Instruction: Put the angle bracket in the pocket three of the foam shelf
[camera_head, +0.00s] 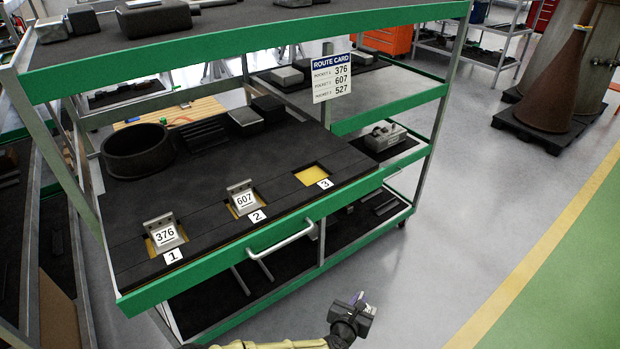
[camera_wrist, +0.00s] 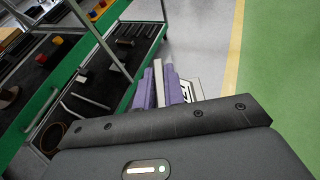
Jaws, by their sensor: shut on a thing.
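My gripper (camera_head: 357,299) is in front of the foam shelf (camera_head: 220,145), low over the grey floor and outside the green front rail. In the wrist view its purple fingers (camera_wrist: 160,86) are shut on a grey metal angle bracket. The bracket's labelled face (camera_wrist: 187,91) shows to the right of the fingers; its number is only partly visible. Pocket three (camera_head: 312,177) is an empty yellow-floored recess at the right of the front row. A bracket marked 376 (camera_head: 164,235) stands in pocket one, and one marked 607 (camera_head: 244,199) stands in pocket two.
A route card (camera_head: 332,78) lists 376, 607 and 527 for pockets 1 to 3. A black ring (camera_head: 137,151) and dark blocks sit behind the pockets. A silver handle (camera_head: 282,240) projects from the front rail. An upper shelf overhangs the back. Floor at right is clear.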

